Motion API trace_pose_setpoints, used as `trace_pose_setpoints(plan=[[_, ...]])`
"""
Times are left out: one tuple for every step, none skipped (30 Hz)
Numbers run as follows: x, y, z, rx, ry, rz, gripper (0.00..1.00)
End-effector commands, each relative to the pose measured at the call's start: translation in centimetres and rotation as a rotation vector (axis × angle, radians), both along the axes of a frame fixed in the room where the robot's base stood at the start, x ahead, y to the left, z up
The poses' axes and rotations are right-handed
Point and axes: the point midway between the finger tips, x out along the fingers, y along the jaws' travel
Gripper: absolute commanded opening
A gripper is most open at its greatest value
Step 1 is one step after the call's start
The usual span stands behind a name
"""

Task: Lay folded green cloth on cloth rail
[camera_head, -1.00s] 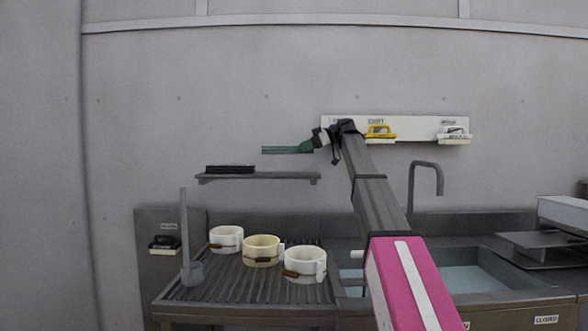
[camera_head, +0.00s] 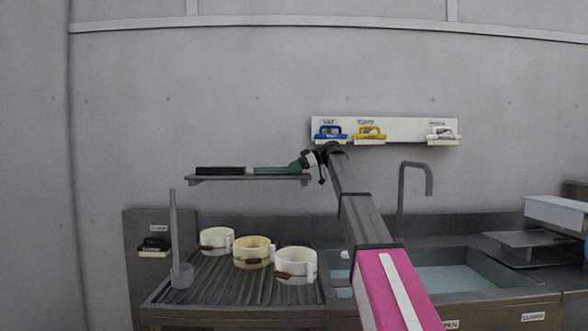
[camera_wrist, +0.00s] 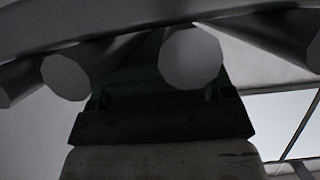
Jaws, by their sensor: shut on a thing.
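The folded green cloth (camera_head: 276,170) is a thin flat strip at the top of the grey cloth rail (camera_head: 240,179) on the wall, right of a folded black thing. In the head view it looks level with the rail's top; I cannot tell whether it touches. My gripper (camera_head: 298,165) is shut on the cloth's right end, at the rail's right end. In the wrist view, the round bar ends of the rail (camera_wrist: 190,58) cross close in front, and a dim dark green patch, likely the cloth (camera_wrist: 140,77), shows behind them. The jaws are mostly hidden there.
The folded black thing (camera_head: 220,170) lies on the rail's left part. A white wall rack (camera_head: 400,126) with blue, yellow and white brushes hangs right of my gripper. Below stand white and cream pots (camera_head: 252,252) on a ribbed drainer, a sink and a tap (camera_head: 416,165).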

Motion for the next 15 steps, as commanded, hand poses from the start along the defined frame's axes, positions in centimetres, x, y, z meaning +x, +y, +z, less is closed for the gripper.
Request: trace_pose_setpoints(plan=[[0.01, -0.01, 0.01, -0.001, 0.0, 0.0, 0.38], [0.01, -0.01, -0.03, -0.002, 0.001, 0.0, 0.78], [0.01, -0.01, -0.03, -0.002, 0.001, 0.0, 0.91], [0.01, -0.01, -0.03, -0.002, 0.001, 0.0, 1.0], [0.01, -0.01, -0.02, -0.002, 0.001, 0.0, 1.0], [0.01, -0.01, -0.02, -0.002, 0.001, 0.0, 1.0], [0.01, -0.01, -0.02, -0.002, 0.001, 0.0, 1.0], [0.01, -0.01, -0.01, -0.001, 0.001, 0.0, 1.0], [0.01, -0.01, -0.01, -0.001, 0.001, 0.0, 1.0], [0.01, -0.01, -0.01, -0.001, 0.001, 0.0, 1.0], [0.01, -0.02, 0.01, -0.001, 0.001, 0.0, 1.0], [0.01, -0.1, 0.03, -0.001, 0.001, 0.0, 1.0], [0.02, -0.19, 0.08, -0.001, 0.001, 0.0, 1.0], [0.04, -0.34, 0.14, -0.001, 0.001, -0.001, 1.0], [0.06, -0.64, 0.26, -0.001, 0.001, -0.001, 1.0]])
